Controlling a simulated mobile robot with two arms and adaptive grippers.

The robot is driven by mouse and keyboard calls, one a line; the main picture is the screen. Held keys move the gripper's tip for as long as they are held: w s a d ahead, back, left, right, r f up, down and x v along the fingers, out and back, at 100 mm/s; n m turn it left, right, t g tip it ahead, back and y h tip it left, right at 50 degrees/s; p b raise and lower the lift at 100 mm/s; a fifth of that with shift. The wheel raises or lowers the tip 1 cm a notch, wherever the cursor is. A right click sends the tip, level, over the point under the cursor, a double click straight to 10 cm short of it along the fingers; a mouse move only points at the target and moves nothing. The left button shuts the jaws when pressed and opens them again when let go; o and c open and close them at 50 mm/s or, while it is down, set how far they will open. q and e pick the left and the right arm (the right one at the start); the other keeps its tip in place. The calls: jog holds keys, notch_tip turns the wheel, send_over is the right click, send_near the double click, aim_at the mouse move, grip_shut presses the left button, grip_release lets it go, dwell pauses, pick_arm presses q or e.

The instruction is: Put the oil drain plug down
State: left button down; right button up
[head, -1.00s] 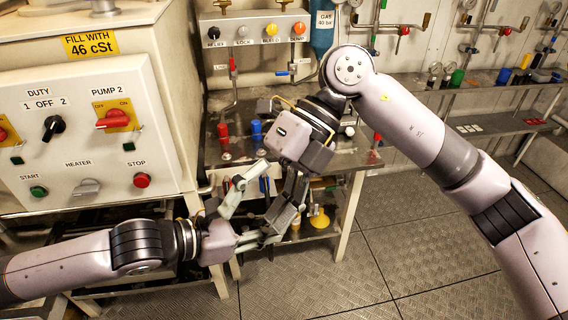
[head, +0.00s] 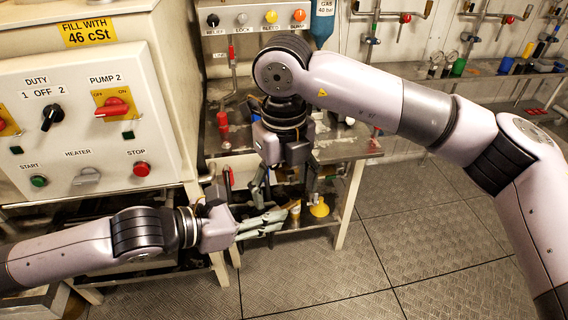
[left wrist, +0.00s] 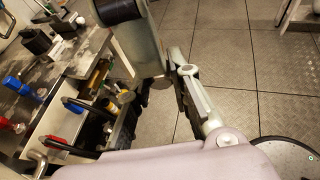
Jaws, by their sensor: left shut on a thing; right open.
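My left gripper (head: 282,222) reaches in from the left, low in front of the work table, with its fingers close together. In the left wrist view its fingers (left wrist: 172,85) point away over the floor. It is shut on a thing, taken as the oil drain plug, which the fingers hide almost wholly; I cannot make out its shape. My right gripper (head: 284,190) hangs just above and beyond the left one, fingers pointing down and spread. I see nothing held in it.
The metal work table (head: 345,150) stands behind the grippers, with a red item (head: 222,124) on top. A yellow funnel-like item (head: 320,209) stands on its lower shelf. The control cabinet (head: 80,120) is close at left. The floor (head: 400,240) at right is clear.

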aim_at(284, 207)
jog(key=shift+f, duration=2.2)
jog(key=c, duration=1.2)
pick_arm(q)
jog(key=c, duration=1.4)
grip_release()
pick_arm(e)
jog(key=shift+c, duration=0.3)
pick_arm(q)
jog(key=shift+o, duration=0.2)
